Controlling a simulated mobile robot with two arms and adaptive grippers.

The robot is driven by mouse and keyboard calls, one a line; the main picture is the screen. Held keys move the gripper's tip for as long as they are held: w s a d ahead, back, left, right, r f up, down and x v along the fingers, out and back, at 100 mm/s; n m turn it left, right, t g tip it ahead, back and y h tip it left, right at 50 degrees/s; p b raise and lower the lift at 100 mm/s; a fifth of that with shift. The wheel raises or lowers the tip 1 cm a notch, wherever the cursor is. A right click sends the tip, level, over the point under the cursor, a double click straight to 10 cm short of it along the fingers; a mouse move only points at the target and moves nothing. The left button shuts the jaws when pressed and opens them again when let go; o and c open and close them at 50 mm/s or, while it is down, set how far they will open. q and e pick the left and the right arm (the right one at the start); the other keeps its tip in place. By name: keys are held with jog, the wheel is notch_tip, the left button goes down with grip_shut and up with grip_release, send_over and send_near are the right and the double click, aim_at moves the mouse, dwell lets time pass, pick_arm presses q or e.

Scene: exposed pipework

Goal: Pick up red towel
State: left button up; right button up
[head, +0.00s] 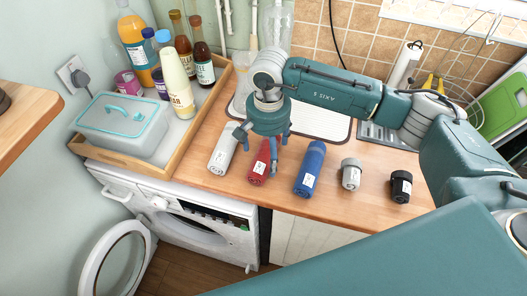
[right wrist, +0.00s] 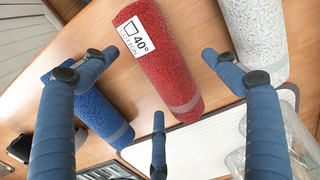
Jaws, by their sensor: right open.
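The rolled red towel (head: 259,165) with a white label lies on the wooden counter, between a white rolled towel (head: 222,150) and a blue one (head: 311,168). My right gripper (head: 263,148) is open above the red towel, and its fingers hide part of it in the head view. In the right wrist view, the red towel (right wrist: 165,68) lies beyond the spread fingers of the gripper (right wrist: 156,78), roughly between them, with a grey band near its lower end. The gripper looks empty. My left gripper is not in view.
A grey cylinder (head: 351,174) and a black one (head: 401,186) lie further right on the counter. A wooden tray (head: 177,165) with bottles and a lidded box stands at left. A white drying mat (head: 322,122) lies behind the towels. The washing machine door (head: 117,262) hangs open below.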

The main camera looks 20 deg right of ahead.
jog(key=shift+f+p, duration=0.3)
jog(key=shift+f, duration=0.65)
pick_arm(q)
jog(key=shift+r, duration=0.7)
pick_arm(e)
jog(key=shift+f, duration=0.35)
jog(key=c, duration=1.5)
jog(key=shift+r, duration=0.1)
